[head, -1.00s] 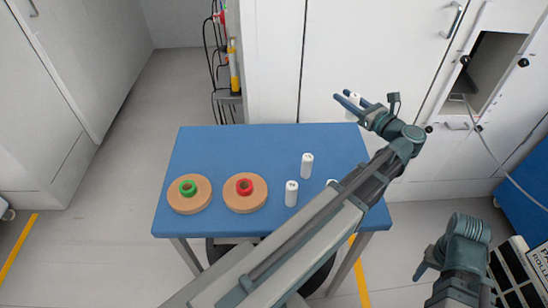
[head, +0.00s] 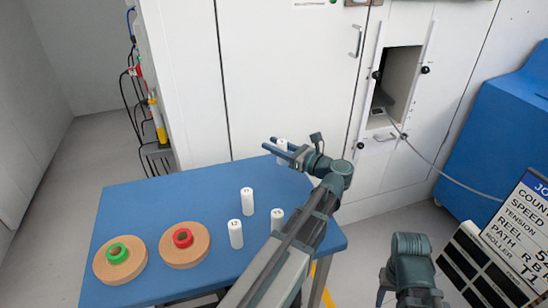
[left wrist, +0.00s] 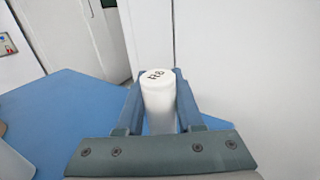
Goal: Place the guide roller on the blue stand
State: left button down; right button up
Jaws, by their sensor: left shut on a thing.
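My left gripper (head: 278,150) is shut on a white guide roller (head: 282,146), held above the far right part of the blue table. The left wrist view shows this roller (left wrist: 160,98) upright between the fingers, with a dark marking that looks like "R8" on its top. Several other white rollers (head: 247,201) stand on the table. A large blue unit (head: 495,145) is at the right edge; I cannot tell if it is the blue stand. My right gripper (head: 398,290) is low at the right, its fingers unclear.
The blue table (head: 150,205) also holds two tan reels, one with a green core (head: 118,253) and one with a red core (head: 184,238). A white cabinet with an open recess (head: 397,85) stands behind. A sign board (head: 520,225) is at the lower right.

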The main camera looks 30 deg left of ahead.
pick_arm(q)
jog(key=shift+f+b, duration=1.2)
jog(key=shift+f, duration=0.35)
jog(key=shift+f, duration=0.1)
jog(key=shift+f, duration=0.15)
jog(key=c, duration=0.5)
grip_release()
jog(key=shift+c, duration=0.2)
jog(key=shift+r, duration=0.25)
jog(key=shift+d, duration=0.35)
jog(key=d, duration=0.3)
jog(key=s+d, duration=0.1)
jog(key=d, duration=0.7)
jog(key=shift+s+d, duration=0.15)
jog(key=shift+s, duration=0.1)
